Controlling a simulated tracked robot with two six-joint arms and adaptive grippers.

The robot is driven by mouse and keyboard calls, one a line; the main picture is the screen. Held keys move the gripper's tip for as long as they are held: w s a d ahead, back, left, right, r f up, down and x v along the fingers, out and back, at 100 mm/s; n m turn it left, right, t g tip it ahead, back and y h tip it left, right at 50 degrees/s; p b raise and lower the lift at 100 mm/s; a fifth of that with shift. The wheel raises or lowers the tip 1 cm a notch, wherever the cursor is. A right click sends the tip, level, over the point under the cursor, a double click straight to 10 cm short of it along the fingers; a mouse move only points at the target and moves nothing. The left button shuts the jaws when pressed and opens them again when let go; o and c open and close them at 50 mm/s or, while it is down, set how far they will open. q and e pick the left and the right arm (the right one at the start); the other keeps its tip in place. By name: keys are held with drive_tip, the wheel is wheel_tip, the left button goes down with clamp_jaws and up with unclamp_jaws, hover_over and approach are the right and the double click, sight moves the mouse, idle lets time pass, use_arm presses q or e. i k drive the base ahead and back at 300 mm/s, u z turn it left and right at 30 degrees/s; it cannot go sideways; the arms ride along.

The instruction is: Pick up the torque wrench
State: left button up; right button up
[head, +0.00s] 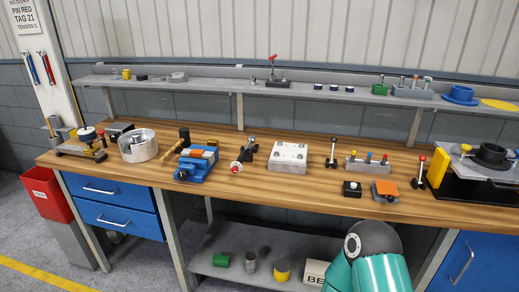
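I cannot single out a torque wrench for certain in the head view. Two slim hand tools hang on the white panel at the far left, one with blue handles (33,69) and one with red (48,68); they are too small to name surely. A tool with a dark bar and yellowish handle (176,146) lies on the wooden bench (256,197), left of a blue vise (196,165). Neither of my grippers is in view. A teal link of my own arm shows at the bottom right, in front of the bench.
The bench also carries a round metal housing (138,146), a drilled metal block (289,158), black-based levers (332,152) and a black fixture (480,176) at the right. A grey shelf (210,87) runs behind. A red bin (46,194) stands left. The bench's front middle is mostly clear.

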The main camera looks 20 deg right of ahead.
sight(251, 141)
drive_tip(key=z, duration=0.1)
drive_tip(key=i, duration=1)
drive_tip(key=u, duration=0.1)
